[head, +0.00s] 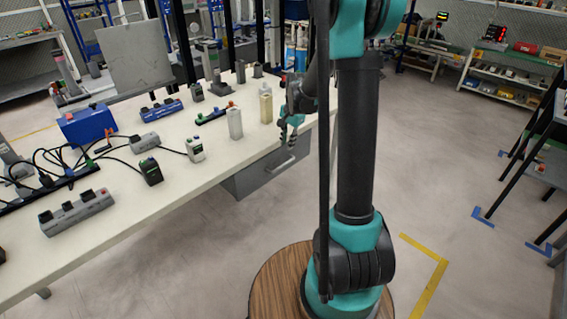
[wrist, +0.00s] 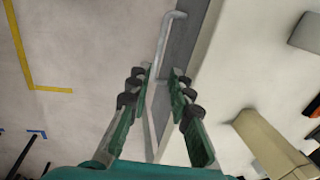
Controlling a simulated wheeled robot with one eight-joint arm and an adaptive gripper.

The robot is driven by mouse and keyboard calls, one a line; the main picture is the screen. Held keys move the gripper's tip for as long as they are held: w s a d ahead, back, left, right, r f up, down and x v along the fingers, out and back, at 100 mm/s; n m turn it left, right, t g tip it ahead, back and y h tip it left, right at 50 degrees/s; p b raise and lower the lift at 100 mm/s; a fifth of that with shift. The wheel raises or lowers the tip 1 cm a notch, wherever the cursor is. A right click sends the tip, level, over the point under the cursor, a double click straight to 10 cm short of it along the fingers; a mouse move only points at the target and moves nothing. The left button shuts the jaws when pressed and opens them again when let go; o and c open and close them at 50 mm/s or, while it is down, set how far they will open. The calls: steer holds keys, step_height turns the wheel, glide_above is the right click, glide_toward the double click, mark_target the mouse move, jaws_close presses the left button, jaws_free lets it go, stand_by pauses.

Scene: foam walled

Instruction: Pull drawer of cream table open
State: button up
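The cream table (head: 215,155) runs along the left of the head view. Its grey drawer (head: 262,178) hangs under the edge, front close to the tabletop edge, with a pale bar handle (head: 281,163). My gripper (head: 288,142) is at the table edge, just above the handle. In the wrist view my gripper (wrist: 160,76) is open, fingers on either side of the line of the handle (wrist: 164,45). The grey drawer front (wrist: 186,42) lies beside it, along the tabletop (wrist: 235,65). Whether the handle is at fingertip depth or farther off, I cannot tell.
Power strips, chargers, cables and a blue box (head: 87,125) cover the left tabletop. The floor (head: 170,265) before the table is clear.

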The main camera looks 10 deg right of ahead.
mark_target(283, 165)
steer(key=f, duration=0.3)
steer(key=w+a+f, duration=0.1)
steer(key=f, duration=0.7)
steer(key=shift+w+a+f, duration=0.15)
steer(key=shift+w+f, duration=0.1)
steer(key=shift+w, duration=0.15)
jaws_close()
